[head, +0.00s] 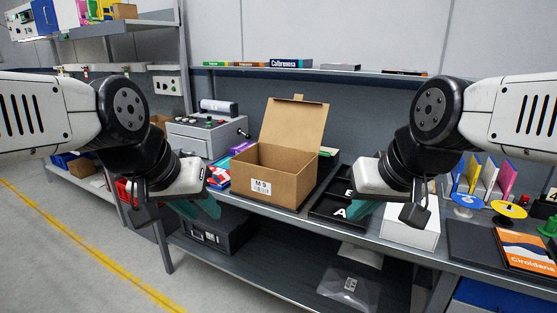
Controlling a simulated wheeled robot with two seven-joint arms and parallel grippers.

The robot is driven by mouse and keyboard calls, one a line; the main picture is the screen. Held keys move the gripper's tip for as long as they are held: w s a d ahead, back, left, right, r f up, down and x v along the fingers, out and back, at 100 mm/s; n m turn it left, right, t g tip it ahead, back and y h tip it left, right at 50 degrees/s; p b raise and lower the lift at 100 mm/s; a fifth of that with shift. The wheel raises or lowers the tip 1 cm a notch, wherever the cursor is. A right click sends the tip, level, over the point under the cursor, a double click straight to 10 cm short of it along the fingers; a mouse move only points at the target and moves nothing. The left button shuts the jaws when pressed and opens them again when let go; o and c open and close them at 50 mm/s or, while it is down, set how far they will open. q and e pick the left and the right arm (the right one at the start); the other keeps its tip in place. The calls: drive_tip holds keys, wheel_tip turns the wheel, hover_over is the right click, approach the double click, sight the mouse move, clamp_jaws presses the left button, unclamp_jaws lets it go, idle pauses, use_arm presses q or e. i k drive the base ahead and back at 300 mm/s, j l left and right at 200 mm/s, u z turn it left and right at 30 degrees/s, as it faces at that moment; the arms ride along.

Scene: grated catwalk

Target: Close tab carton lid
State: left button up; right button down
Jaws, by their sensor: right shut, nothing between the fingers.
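The tab carton (270,184) is a brown cardboard box with a white label on its front, standing on the grey workbench. Its lid (296,124) stands upright at the back, with a small tab (298,97) on its top edge. The carton is open, and its inner walls show. My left gripper (212,208) is left of the carton and apart from it; its fingers point down and I cannot see whether they are parted. My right gripper (360,212) is right of the carton, apart from it, shut and empty.
A black tray with letters (328,208) lies right of the carton, beside a white box (408,232). A grey machine (205,134) stands behind left. A shelf (340,73) with books runs behind the lid. The air above the carton is clear.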

sight(296, 124)
drive_tip(key=i+l, duration=0.2)
drive_tip(key=l, duration=0.2)
drive_tip(key=i+l+u, duration=0.15)
drive_tip(key=l, duration=0.2)
drive_tip(key=i+l, duration=0.25)
drive_tip(key=l, duration=0.2)
